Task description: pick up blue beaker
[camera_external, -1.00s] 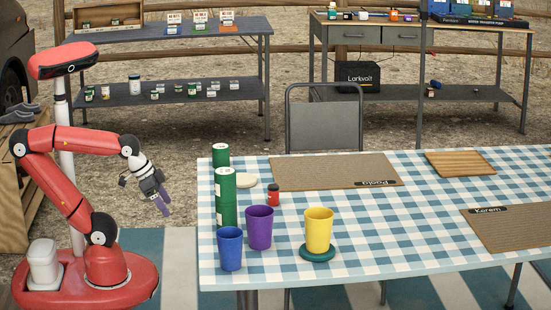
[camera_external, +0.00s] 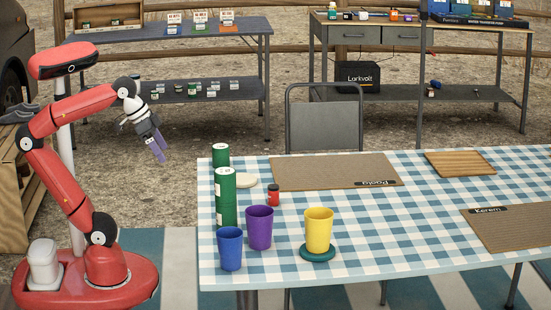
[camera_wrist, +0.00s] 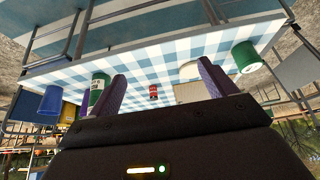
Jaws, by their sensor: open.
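The blue beaker (camera_external: 230,249) stands upright at the near left corner of the checked table (camera_external: 400,255). It also shows at the left of the wrist view (camera_wrist: 50,100). My gripper (camera_external: 160,154) hangs in the air left of the table, higher than the beaker and well apart from it. In the wrist view its two purple fingers (camera_wrist: 163,82) are spread with nothing held between them. A purple beaker (camera_external: 259,228) stands just right of the blue one. A yellow beaker (camera_external: 318,229) stands further right on a teal coaster (camera_external: 317,254).
Two green canisters (camera_external: 226,196) stand behind the blue beaker along the table's left side. A small red jar (camera_external: 273,195) stands near them. A chair (camera_external: 324,120) stands behind the table.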

